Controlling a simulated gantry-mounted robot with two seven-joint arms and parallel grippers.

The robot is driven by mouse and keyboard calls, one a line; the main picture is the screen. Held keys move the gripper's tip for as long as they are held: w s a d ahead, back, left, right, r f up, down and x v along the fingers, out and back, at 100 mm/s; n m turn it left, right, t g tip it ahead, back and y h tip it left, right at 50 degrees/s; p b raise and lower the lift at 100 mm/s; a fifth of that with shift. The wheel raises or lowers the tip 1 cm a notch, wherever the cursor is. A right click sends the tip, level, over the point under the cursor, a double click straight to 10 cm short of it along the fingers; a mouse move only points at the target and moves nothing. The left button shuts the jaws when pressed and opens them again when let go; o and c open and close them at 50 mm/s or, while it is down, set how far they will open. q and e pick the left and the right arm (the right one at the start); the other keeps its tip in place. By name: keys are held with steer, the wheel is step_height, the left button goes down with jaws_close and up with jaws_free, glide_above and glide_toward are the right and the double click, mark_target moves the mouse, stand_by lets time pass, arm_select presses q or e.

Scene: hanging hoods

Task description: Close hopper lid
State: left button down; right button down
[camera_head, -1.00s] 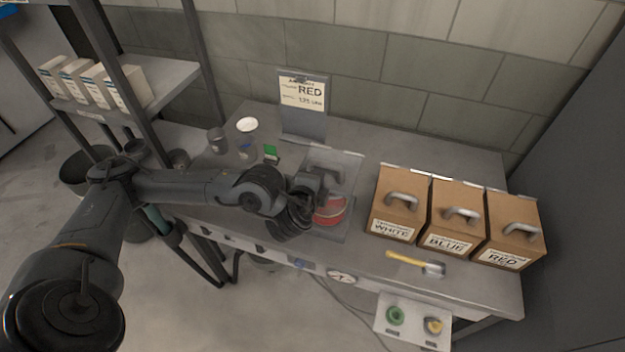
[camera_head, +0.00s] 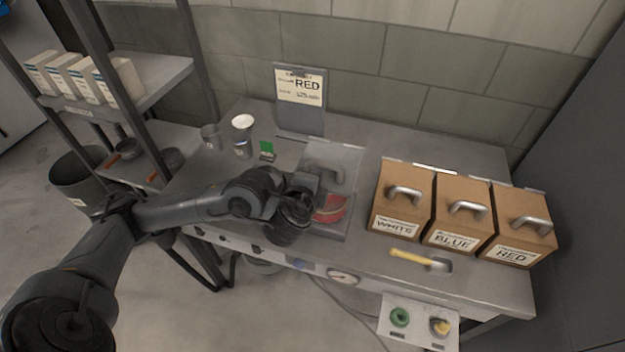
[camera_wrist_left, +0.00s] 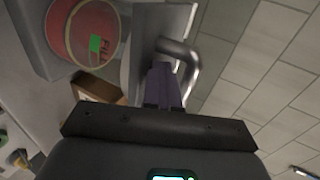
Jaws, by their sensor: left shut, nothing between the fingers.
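The hopper lid (camera_head: 345,157) is a flat grey panel with a metal handle, tilted up at the back of the hopper. The hopper's round red opening (camera_head: 330,210) shows uncovered in front of it. In the left wrist view the red opening (camera_wrist_left: 82,22) carries a green FILL mark, and the lid's handle (camera_wrist_left: 188,62) curves close beside my fingers. My left gripper (camera_wrist_left: 163,85) is shut and empty at the handle; whether it touches cannot be told. In the head view my left wrist and gripper (camera_head: 305,185) partly cover the lid and opening. My right gripper is not in view.
Three brown bins labelled WHITE (camera_head: 402,200), BLUE (camera_head: 460,213) and RED (camera_head: 518,227) stand right of the hopper. A yellow-handled scoop (camera_head: 420,260) lies before them. A RED sign (camera_head: 300,100) stands behind. Cups (camera_head: 242,135) stand at the left; a button panel (camera_head: 418,320) hangs in front.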

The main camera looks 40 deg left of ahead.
arm_select(q)
steer(key=shift+f, duration=0.35)
stand_by(0.3)
